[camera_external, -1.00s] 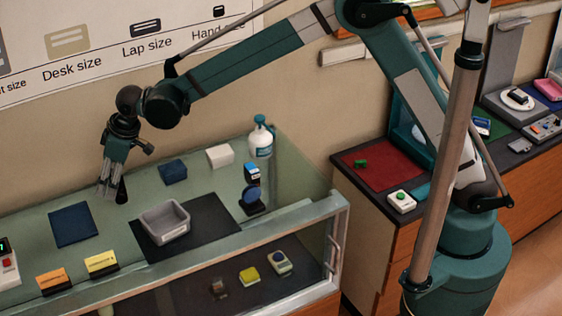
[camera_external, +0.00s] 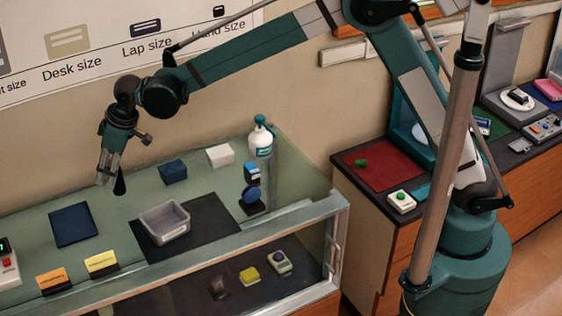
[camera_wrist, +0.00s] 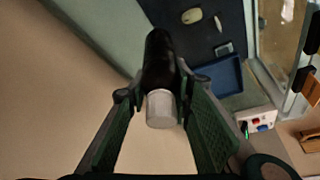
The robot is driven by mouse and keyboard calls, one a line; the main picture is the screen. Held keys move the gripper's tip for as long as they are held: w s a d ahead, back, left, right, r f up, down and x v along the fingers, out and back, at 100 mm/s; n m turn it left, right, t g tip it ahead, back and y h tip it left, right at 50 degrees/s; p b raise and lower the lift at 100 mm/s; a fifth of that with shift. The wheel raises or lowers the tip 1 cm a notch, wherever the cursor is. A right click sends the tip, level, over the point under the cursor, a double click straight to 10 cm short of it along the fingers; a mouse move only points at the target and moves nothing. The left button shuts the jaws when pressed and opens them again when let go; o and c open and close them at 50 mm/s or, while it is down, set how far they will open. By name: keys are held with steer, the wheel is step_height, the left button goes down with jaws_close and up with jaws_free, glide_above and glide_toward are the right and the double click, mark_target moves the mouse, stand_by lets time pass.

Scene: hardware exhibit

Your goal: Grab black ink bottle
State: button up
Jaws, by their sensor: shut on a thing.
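The black ink bottle (camera_wrist: 158,62) is between the fingers of my gripper (camera_wrist: 156,93) in the wrist view. Its pale grey cylindrical end (camera_wrist: 161,110) points toward the camera. My gripper is shut on the bottle. In the external view my gripper (camera_external: 108,179) hangs over the left back part of the glass counter. The dark bottle (camera_external: 119,187) shows at its fingertips, slightly tilted and seemingly raised above the counter top.
A dark blue mat (camera_external: 73,225) lies left of a grey tray (camera_external: 152,221) on a black mat (camera_external: 222,222). A blue block (camera_external: 172,171), white block (camera_external: 220,156) and white-teal bottle (camera_external: 260,142) stand along the back. Orange (camera_external: 53,282) and yellow (camera_external: 101,263) cards line the front.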

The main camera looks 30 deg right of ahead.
step_height(320, 180, up, 7)
stand_by(0.4)
